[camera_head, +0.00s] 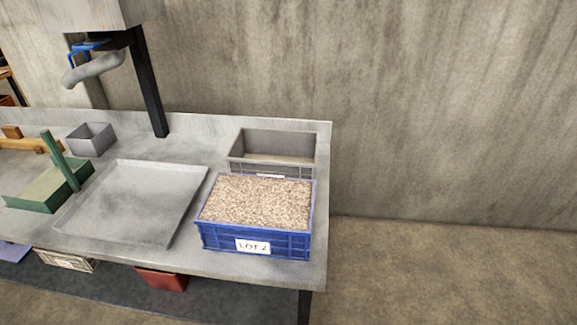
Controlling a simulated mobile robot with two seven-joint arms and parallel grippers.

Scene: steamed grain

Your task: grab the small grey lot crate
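A grey crate (271,145) stands at the back right of the metal table, with a pale label partly showing on its front. Its inside looks empty as far as I can see. A blue crate (290,246) labelled "LOT 2" and full of grain stands right in front of it and hides the lower part of its front. A smaller grey open box (91,139) stands at the back left of the table; I see no label on it. Neither of my grippers is in view.
The metal table (185,262) also bears a shallow grey tray (135,200) and a green scoop-like box (45,192) with an upright handle. A pipe with a blue valve (95,68) hangs above. A red box (162,280) sits below. Floor at right is clear.

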